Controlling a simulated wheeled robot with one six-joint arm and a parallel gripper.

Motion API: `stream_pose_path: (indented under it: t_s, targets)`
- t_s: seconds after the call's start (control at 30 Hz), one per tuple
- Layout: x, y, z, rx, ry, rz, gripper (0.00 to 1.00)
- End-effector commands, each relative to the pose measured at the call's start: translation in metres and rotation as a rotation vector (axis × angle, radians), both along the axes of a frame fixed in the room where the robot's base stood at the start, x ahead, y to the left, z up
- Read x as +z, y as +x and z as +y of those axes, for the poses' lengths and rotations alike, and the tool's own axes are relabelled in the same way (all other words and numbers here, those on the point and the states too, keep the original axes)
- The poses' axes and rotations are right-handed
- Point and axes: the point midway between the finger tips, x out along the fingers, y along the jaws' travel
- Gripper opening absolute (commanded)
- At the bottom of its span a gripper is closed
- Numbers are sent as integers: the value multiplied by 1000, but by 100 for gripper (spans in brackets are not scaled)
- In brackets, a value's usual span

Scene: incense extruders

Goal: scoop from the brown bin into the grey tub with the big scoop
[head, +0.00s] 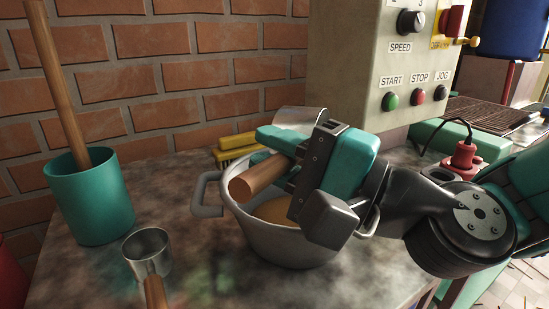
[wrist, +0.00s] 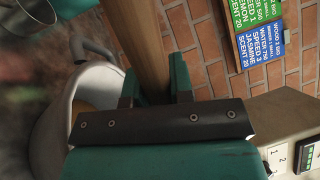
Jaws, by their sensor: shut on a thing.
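My gripper (head: 277,165) is shut on the wooden handle (head: 258,180) of the big scoop and holds it above the grey tub (head: 290,245). The metal cup of the big scoop (head: 303,117) shows behind the gripper; its inside is hidden. The tub has two side handles, and tan material shows inside it. In the wrist view the scoop handle (wrist: 146,45) runs between the fingers (wrist: 155,88), with part of the grey tub (wrist: 55,118) at the left. I cannot make out a brown bin in either view.
A smaller metal scoop (head: 148,253) stands on the counter at the front left. A teal bucket (head: 90,205) holds a tall wooden stick. A control box (head: 375,70) stands behind, with a red plug (head: 463,155) to the right. Bare counter lies left of the tub.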

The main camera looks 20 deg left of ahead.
Motion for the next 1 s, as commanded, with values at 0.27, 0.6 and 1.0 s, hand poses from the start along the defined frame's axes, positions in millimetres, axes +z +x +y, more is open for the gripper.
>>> stream_pose_path:
  t_s: [0.27,0.6,1.0]
  targets:
    - [0,0,0,0,0,0,0]
    - [16,0,0,1,-136,19,0]
    - [21,-1,0,3,-344,46,0]
